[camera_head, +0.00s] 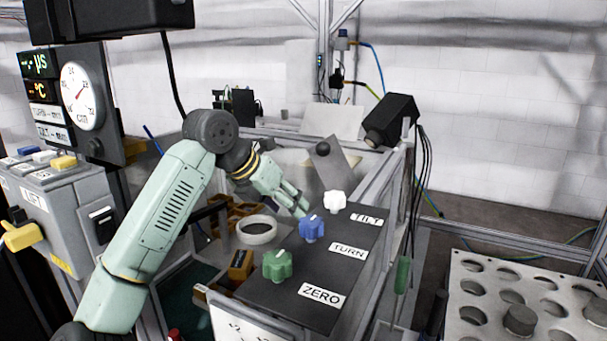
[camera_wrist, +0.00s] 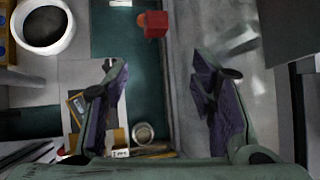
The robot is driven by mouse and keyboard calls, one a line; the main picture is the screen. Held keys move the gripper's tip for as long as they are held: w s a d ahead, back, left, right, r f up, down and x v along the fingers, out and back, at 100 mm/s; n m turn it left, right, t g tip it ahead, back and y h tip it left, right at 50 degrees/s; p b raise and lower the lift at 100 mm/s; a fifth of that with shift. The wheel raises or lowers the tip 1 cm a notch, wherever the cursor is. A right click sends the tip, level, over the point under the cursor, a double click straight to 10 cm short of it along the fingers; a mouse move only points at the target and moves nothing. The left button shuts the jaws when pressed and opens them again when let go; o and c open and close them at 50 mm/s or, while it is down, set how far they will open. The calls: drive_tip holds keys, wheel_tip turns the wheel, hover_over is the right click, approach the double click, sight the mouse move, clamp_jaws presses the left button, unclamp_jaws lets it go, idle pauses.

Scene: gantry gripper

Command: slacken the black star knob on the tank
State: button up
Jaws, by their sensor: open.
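I cannot make out a black star knob for certain in either view. A dark rounded knob (camera_head: 323,148) shows at the upper edge of a tilted grey plate (camera_head: 334,170) in the tank area behind my gripper; its shape is too small to tell. My gripper (camera_head: 303,209) reaches down to the right, just behind the panel with the star knobs, and its tips are partly hidden. In the wrist view my gripper (camera_wrist: 165,110) is open, its two purple-padded fingers wide apart with nothing between them. A clear, glassy surface (camera_wrist: 228,40) lies beyond the right finger.
A dark panel (camera_head: 275,294) carries green (camera_head: 277,265), blue (camera_head: 311,228) and white (camera_head: 334,201) star knobs. A red block (camera_wrist: 155,24) shows in the wrist view. A black camera-like box (camera_head: 391,119) and frame rails stand close by.

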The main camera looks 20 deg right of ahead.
drive_tip(key=s+d+r+m+h, duration=0.1)
drive_tip(key=s+r+h, duration=0.4)
drive_tip(key=r, duration=0.5)
drive_tip(key=shift+s+m+g+h+b, duration=0.4)
drive_tip(key=shift+s+m, duration=0.1)
drive_tip(key=shift+s, duration=0.55)
drive_tip(key=shift+d+r, duration=0.1)
